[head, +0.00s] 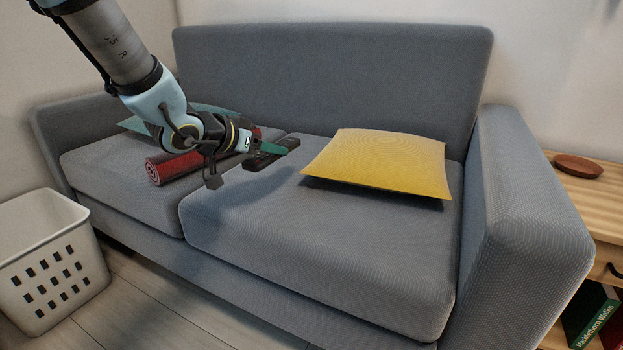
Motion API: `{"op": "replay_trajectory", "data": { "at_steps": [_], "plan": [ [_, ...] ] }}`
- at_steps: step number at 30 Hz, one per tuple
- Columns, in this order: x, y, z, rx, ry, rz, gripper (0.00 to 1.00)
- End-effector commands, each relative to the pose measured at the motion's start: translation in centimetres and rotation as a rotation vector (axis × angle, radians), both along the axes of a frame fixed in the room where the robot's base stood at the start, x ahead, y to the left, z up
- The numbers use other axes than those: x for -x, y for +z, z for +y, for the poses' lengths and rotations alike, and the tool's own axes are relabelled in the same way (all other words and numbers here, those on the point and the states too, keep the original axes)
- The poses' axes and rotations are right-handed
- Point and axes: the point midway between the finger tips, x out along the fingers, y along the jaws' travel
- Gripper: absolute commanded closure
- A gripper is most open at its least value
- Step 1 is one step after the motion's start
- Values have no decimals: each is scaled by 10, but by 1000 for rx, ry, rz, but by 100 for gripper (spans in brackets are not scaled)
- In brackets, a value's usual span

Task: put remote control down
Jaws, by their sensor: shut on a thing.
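The near end of the remote is partly hidden by my gripper.
A yellow cushion (385,163) lies right of the remote. A rolled red blanket (172,166) and a teal cushion (134,124) are on the left seat. A white basket (47,262) stands left; a wooden side table (600,198) with a brown dish (578,166) stands right. The front right seat is clear.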

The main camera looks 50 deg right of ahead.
Motion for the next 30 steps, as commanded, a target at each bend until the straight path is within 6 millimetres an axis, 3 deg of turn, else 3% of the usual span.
{"op": "replay_trajectory", "data": {
  "at_steps": [1, 6, 18, 29, 30],
  "plan": [
    [1, -14, 0, -2, 0, 2, 100],
    [1, -47, 0, -2, 0, 2, 100],
    [0, -92, 0, -1, 0, 0, 100],
    [0, -93, 0, 0, 1, 0, 100],
    [0, -93, 0, -1, 1, 1, 41]
  ]
}}
